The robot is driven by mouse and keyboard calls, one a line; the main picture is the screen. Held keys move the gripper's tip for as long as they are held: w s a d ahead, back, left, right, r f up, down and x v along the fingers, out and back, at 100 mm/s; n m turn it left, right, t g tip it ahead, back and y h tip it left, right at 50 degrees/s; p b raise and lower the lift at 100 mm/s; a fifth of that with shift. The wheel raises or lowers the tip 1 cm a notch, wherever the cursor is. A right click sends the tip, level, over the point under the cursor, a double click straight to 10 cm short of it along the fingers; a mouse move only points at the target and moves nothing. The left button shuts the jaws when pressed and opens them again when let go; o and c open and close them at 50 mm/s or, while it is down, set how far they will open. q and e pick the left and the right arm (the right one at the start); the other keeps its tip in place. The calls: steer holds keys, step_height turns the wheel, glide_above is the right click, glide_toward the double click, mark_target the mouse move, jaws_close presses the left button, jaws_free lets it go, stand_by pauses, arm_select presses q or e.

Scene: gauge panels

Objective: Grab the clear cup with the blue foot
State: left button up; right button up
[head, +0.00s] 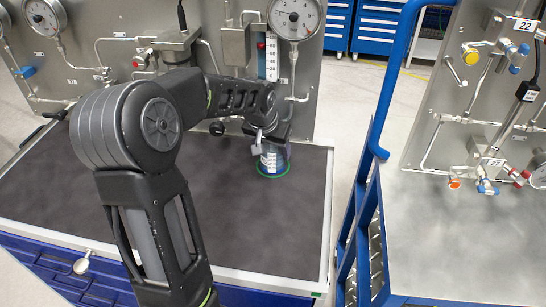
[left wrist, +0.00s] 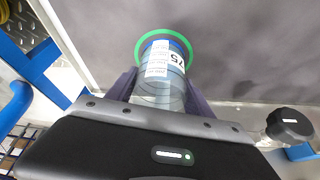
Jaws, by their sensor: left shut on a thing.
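The clear cup with the blue foot (head: 271,161) is at the right part of the dark worktop, with a green ring around its bottom edge. In the left wrist view the cup (left wrist: 163,68) shows with a white label, printed digits and scale lines. My left gripper (head: 268,143) comes down from above and is shut on the cup. In the left wrist view the gripper's two dark fingers (left wrist: 163,88) sit on both sides of it. Whether the cup touches the worktop is hard to tell. My right gripper is not in view.
The dark worktop (head: 260,225) is mostly bare around the cup. A gauge panel with pipes and a round gauge (head: 296,15) stands close behind. A blue rail (head: 400,70) and a second bench (head: 450,235) with valves are to the right. A black knob (left wrist: 289,124) is near the gripper.

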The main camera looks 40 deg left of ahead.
arm_select(q)
steer(key=c, duration=0.3)
steer(key=shift+r, duration=0.2)
steer(key=shift+c, duration=0.2)
